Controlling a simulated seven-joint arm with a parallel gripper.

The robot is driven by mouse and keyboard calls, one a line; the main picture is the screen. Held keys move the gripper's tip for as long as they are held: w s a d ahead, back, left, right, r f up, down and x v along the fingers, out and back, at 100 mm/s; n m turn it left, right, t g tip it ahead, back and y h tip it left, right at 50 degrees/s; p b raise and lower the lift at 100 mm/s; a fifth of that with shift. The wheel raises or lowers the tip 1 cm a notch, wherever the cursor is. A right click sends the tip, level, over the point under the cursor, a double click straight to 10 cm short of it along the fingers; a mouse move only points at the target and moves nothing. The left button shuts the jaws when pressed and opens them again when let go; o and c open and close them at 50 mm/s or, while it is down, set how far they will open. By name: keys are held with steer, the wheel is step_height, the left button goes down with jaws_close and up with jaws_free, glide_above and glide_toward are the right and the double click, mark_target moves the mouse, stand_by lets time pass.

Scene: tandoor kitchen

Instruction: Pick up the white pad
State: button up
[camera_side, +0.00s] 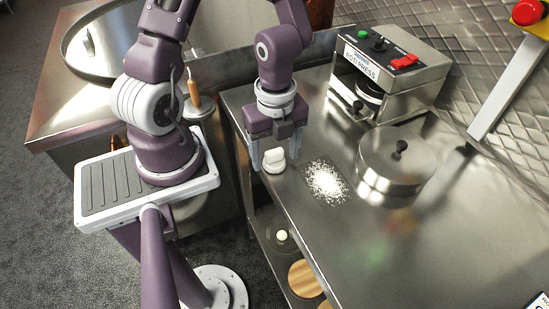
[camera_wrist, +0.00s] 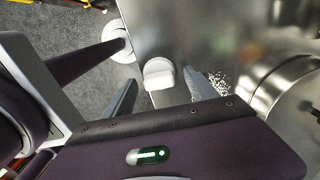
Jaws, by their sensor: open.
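The white pad (camera_side: 273,159) is a small rounded white piece with a raised part on top, on the steel counter near its left edge. It also shows in the wrist view (camera_wrist: 158,76), beyond the fingertips and roughly between them. My gripper (camera_side: 275,160) points down over the pad in the side view, with one finger on each side of it. The fingers are apart and hold nothing. I cannot tell exactly how high the fingertips are above the counter. In the wrist view my gripper (camera_wrist: 163,92) has its left finger farther from the pad than its right.
White flour (camera_side: 326,182) is scattered right of the pad. A round lidded steel pot (camera_side: 396,165) stands farther right. A roti press (camera_side: 389,68) stands behind. The counter's front right (camera_side: 400,255) is clear. Below is a shelf with a wooden disc (camera_side: 303,278).

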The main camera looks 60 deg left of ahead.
mark_target(275, 153)
steer(key=c, duration=1.5)
steer(key=shift+o, duration=0.2)
steer(key=shift+r, duration=0.1)
step_height(275, 153, up, 8)
steer(key=shift+f, duration=0.15)
steer(key=shift+d+r, duration=0.1)
steer(key=shift+r, duration=1)
